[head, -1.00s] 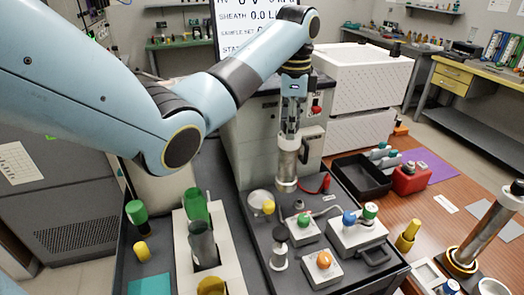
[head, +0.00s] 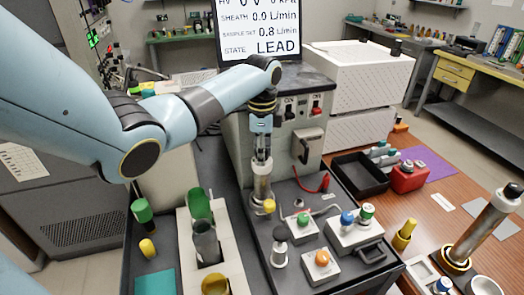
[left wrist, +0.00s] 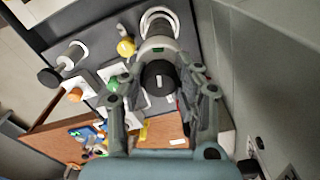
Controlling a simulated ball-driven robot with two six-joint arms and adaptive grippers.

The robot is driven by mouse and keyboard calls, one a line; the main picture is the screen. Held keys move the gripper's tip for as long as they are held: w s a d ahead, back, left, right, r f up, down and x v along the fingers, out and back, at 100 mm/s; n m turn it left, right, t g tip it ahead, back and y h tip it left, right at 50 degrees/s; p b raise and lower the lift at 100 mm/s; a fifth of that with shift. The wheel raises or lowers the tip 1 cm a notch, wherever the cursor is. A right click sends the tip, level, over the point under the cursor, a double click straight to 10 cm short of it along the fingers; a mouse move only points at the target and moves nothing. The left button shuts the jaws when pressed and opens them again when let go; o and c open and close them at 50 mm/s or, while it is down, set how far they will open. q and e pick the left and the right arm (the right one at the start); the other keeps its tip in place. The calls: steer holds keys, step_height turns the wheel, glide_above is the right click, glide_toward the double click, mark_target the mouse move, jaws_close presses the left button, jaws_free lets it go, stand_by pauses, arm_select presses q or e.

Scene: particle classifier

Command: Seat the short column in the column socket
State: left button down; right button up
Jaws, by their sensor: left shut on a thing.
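My left gripper (head: 262,147) points down at the rear left of the dark tray and is shut on the short column. The short column (head: 262,182), a metallic cylinder with pale bands, stands upright below the fingers. In the left wrist view its black cap (left wrist: 158,76) lies between the fingers (left wrist: 163,92). The column socket shows in the left wrist view as a pale ring (left wrist: 160,12) around the column's far end. In the head view the column hides most of it. I cannot tell whether the column's end is inside the socket or just above it. My right gripper is out of view.
A yellow knob (head: 269,206) sits close beside the column. Valve blocks with green, blue and orange knobs (head: 321,266) fill the tray's front. A grey cabinet (head: 285,100) rises behind. A longer column (head: 486,229) stands tilted in the picture at the right.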

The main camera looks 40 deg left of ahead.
arm_select(q)
steer(key=c, duration=1)
jaws_free()
steer(key=shift+r, duration=0.3)
step_height(320, 180, up, 12)
steer(key=shift+f+b, duration=0.2)
steer(key=shift+b, duration=1.05)
